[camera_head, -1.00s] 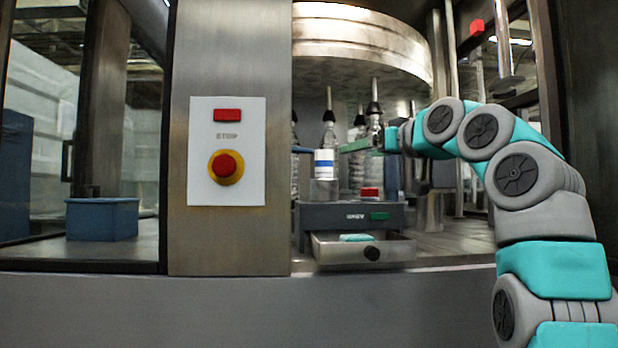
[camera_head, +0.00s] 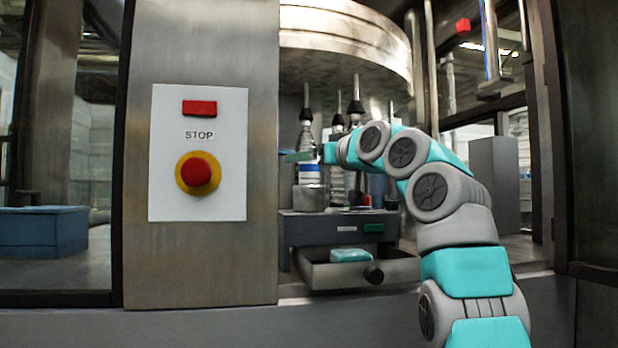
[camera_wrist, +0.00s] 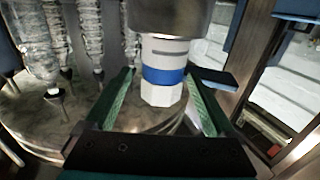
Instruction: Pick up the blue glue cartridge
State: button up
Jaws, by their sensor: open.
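The glue cartridge, white with a blue band (camera_head: 310,170), stands upright in a steel holder (camera_head: 309,197) on the dark cabinet. My gripper (camera_head: 299,157) is at the height of its top in the head view and hides part of it. In the wrist view, which looks upside down, the cartridge (camera_wrist: 163,76) shows between my two green fingers (camera_wrist: 160,82), with its white top toward the gripper body. The fingers are open, with a visible gap on each side. I see no contact.
Several clear bottles (camera_head: 306,140) hang or stand behind, under the steel drum (camera_head: 345,35). An open drawer (camera_head: 390,268) with a turquoise piece (camera_head: 351,255) juts out below. A metal pillar with a red STOP button (camera_head: 197,173) stands left. A blue bin (camera_head: 42,232) is far left.

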jog(key=shift+p+x, duration=0.7)
jog(key=shift+x, duration=0.9)
grip_shut()
